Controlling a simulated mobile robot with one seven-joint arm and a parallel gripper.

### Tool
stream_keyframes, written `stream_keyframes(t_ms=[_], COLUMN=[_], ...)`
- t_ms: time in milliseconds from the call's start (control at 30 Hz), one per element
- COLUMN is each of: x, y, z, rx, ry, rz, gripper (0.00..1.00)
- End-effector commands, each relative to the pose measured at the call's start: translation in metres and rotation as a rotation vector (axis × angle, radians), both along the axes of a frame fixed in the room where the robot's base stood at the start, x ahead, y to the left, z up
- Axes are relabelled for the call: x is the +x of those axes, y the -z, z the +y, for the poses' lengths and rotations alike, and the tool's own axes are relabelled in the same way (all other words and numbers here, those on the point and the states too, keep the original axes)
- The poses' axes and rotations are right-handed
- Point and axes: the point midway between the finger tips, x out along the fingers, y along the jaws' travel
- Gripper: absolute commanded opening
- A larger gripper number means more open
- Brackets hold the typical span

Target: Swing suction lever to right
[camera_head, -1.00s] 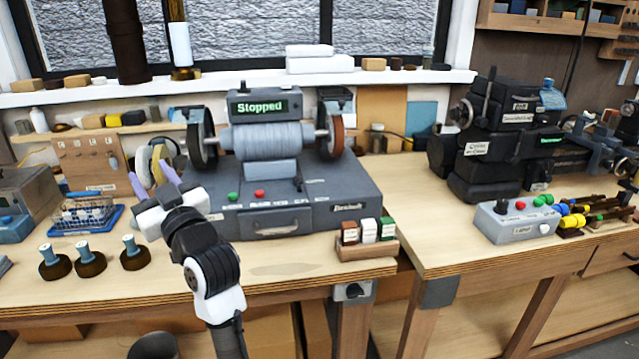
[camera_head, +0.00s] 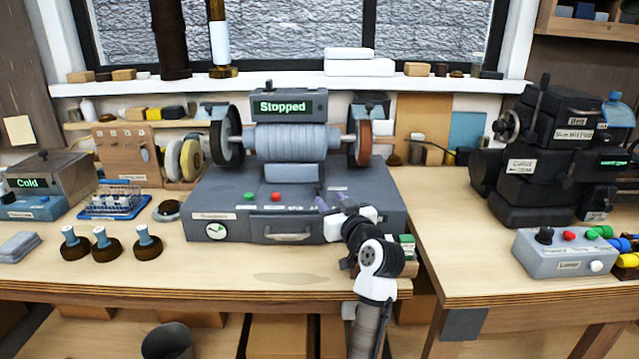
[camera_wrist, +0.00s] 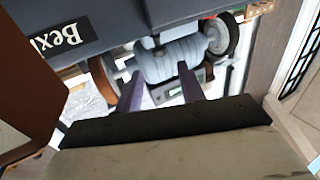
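The bench grinder (camera_head: 225,190) stands on the workbench, and its display reads "Stopped". A thin dark upright piece (camera_head: 318,187), seemingly the suction lever, shows on the right half of its deck, just behind my gripper's fingertips. Its lower part is hidden, so I cannot tell its exact lean or whether I touch it. My gripper (camera_head: 329,201) is at the front right of the grinder base, with its purple fingers pointing at the deck. In the wrist view the fingers of my gripper (camera_wrist: 158,88) are apart with nothing held between them; the grinder motor (camera_wrist: 170,60) shows beyond.
A wooden box of small cartons (camera_head: 404,262) sits right beside my wrist, partly hidden. Three brown-based pegs (camera_head: 104,247) stand at the left front. A grey lamp control box (camera_head: 560,252) is on the right bench. The bench front before the grinder is clear.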

Motion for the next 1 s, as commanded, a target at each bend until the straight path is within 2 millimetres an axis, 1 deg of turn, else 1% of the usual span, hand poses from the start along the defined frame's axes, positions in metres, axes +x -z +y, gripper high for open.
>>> stream_keyframes(t_ms=[33,200,300,400,600,867,967,1000], x=[0.011,0.045,0.061,0.072,0.082,0.083,0.083,0.083], y=[-0.003,-0.003,-0.003,-0.002,0.0,0.0,0.0,0.0], z=[0.006,0.02,0.027,0.031,0.035,0.035,0.035,0.035], rx=[0.0,-0.001,-0.001,0.0,-0.001,-0.002,-0.002,-0.001], ry=[-0.003,-0.002,-0.002,-0.001,0.0,0.0,0.0,0.0], rz=[0.002,0.002,0.002,0.001,0.0,-0.001,-0.001,0.0], gripper=[0.39,0.39,0.39,0.39,0.39,0.39,0.27,0.22])
